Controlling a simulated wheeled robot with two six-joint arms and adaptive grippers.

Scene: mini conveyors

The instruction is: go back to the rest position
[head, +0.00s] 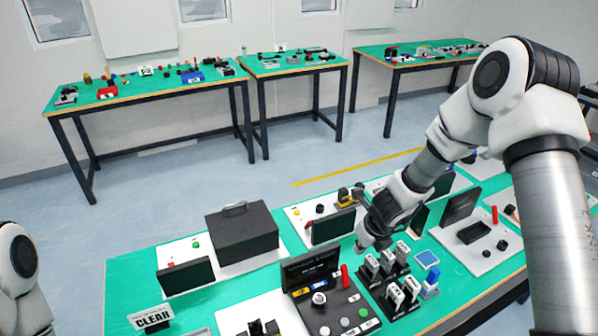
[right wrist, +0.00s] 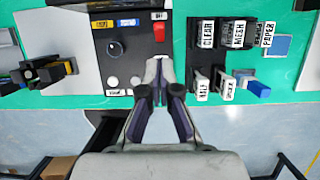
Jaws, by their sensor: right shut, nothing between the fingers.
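My right gripper (head: 368,240) hangs over the green table (head: 130,260) from the right arm, near the back of the black rack of labelled holders. In the right wrist view its fingers (right wrist: 158,72) are together and empty.
The dark panel (head: 318,318) with knobs and a red piece stands left of the rack. A black case (head: 242,238), a CLEAR sign (head: 152,318), a blue-topped block (head: 427,259) and several small screens crowd the table. Other green tables (head: 130,88) stand along the back wall, with open floor between.

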